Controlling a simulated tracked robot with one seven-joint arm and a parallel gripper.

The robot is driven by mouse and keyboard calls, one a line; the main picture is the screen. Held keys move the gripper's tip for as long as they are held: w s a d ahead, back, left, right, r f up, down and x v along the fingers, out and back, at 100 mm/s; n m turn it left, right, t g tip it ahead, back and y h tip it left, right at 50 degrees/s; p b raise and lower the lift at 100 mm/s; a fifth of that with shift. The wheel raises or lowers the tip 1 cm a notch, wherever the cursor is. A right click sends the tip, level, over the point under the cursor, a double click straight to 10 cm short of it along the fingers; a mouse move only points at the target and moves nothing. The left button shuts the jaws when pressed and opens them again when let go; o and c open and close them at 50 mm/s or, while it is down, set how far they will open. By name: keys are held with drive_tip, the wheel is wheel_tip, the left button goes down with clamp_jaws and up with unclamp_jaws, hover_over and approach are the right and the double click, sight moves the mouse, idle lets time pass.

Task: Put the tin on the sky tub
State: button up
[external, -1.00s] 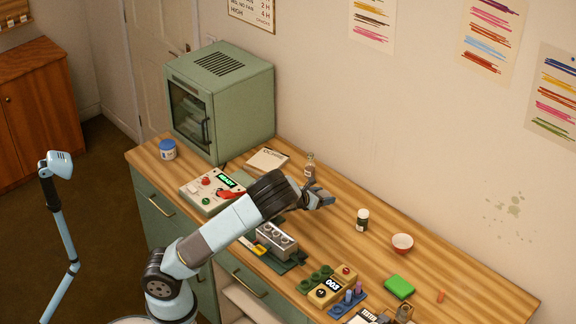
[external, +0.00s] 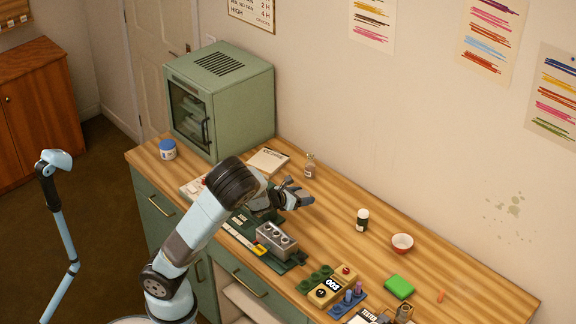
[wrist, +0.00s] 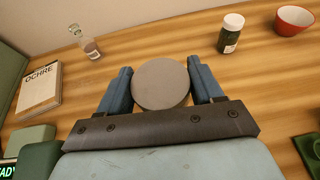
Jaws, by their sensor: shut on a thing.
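My gripper (external: 298,198) is over the middle-left of the bench in the external view. In the wrist view its two blue fingers (wrist: 160,72) are shut on a round, flat-topped grey-brown tin (wrist: 160,86), one finger on each side. The tin hides the table beneath it, so I cannot tell its height there; in the external view the gripper hides most of it. A small blue-and-white tub (external: 168,149), which looks like the sky tub, stands upright at the bench's left end, well left of my gripper. It is outside the wrist view.
A green oven-like cabinet (external: 222,95) stands beside the tub. The OCHRE book (external: 268,160) and a glass bottle (external: 310,166) lie beyond my gripper. A grey block (external: 277,241) is in front of it. A dark jar (external: 362,220) and red bowl (external: 402,243) stand right.

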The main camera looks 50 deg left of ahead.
wheel_tip(320, 180, up, 9)
drive_tip(key=shift+d+f, duration=0.1)
drive_tip(key=shift+d, duration=0.05)
drive_tip(key=shift+r, duration=0.3)
drive_tip(key=s+a+r+n+g+y, duration=0.15)
drive_tip(key=a+n+y, duration=0.35)
drive_tip(key=a, duration=1.3)
drive_tip(key=s+a+r+n+g+y, duration=0.1)
drive_tip(key=a+r+n+g+y, duration=0.3)
drive_tip(key=a, duration=1.4)
drive_tip(key=s+a+f+n+g+y, duration=0.25)
drive_tip(key=s+a+n+g, duration=0.2)
drive_tip(key=s+a, duration=0.65)
drive_tip(key=s+a+f+n+g+y, duration=0.1)
drive_tip(key=s+a+n+g+y, duration=0.4)
drive_tip(key=a, duration=1)
drive_tip(key=t+h, duration=0.2)
hover_over(167, 143)
drive_tip(key=s+d, duration=0.1)
wheel_tip(167, 143, down, 13)
drive_tip(key=shift+s+d+r, duration=0.1)
drive_tip(key=shift+d, duration=0.05)
drive_tip(key=shift+w+a+f, duration=0.4)
drive_tip(key=shift+f, duration=0.25)
drive_tip(key=shift+w+a+f, duration=0.1)
drive_tip(key=shift+f, duration=1.6)
